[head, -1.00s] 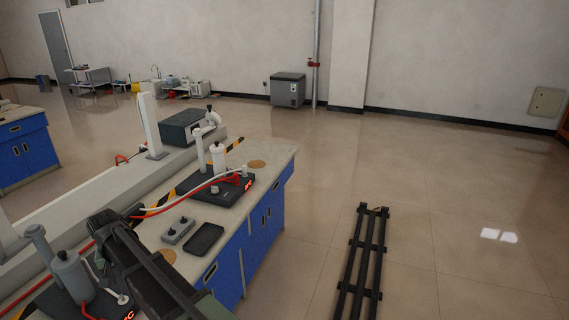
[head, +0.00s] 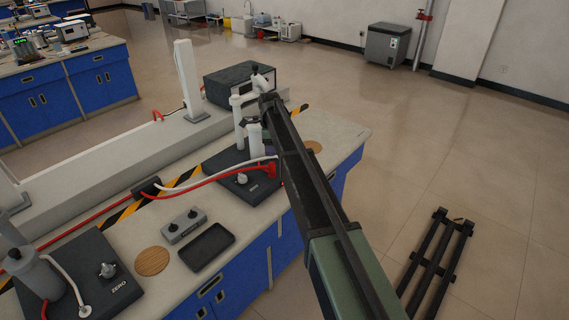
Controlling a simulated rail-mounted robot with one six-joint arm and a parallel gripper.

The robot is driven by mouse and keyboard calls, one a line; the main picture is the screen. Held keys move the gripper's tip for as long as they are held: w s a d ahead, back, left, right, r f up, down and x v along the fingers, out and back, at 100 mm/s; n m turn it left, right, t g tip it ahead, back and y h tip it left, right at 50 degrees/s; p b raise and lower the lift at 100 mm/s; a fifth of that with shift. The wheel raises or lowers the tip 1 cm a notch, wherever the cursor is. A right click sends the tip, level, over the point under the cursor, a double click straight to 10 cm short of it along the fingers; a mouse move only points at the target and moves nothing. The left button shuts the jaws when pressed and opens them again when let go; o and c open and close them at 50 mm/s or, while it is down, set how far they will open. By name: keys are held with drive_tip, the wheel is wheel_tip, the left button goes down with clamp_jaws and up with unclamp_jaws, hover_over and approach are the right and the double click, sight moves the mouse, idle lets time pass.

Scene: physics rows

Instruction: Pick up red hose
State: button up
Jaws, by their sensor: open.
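The red hose (head: 207,179) lies on the bench. It leaves a red fitting (head: 271,170) at the far black hotplate (head: 222,172) and curves left past a small black block (head: 146,188). A red length continues along the bench towards the near left. A white hose runs close above it. My dark arm link reaches in from the lower right, and its end stands over or in front of the far glassware. The link covers the right part of that hotplate. My gripper's fingers do not show; they seem hidden behind the link.
A white flask (head: 254,140) stands by the far hotplate. A grey box instrument (head: 240,84) is behind. A grey two-knob block (head: 184,226), a black tray (head: 207,246) and a cork disc (head: 152,261) lie in front. A near hotplate (head: 88,283) is at left.

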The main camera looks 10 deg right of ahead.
sight(271, 163)
drive_tip(key=shift+s+a, duration=0.1)
drive_tip(key=shift+a, duration=0.1)
drive_tip(key=shift+d+f, duration=0.15)
drive_tip(key=shift+f, duration=0.1)
wheel_tip(271, 163, down, 11)
drive_tip(key=b, duration=1.1)
drive_tip(key=shift+r, duration=0.3)
drive_tip(key=c, duration=1)
drive_tip(key=shift+r, duration=0.1)
wheel_tip(271, 163, up, 24)
drive_tip(key=p, duration=2.4)
drive_tip(key=shift+r+p, duration=0.15)
drive_tip(key=shift+p, duration=0.2)
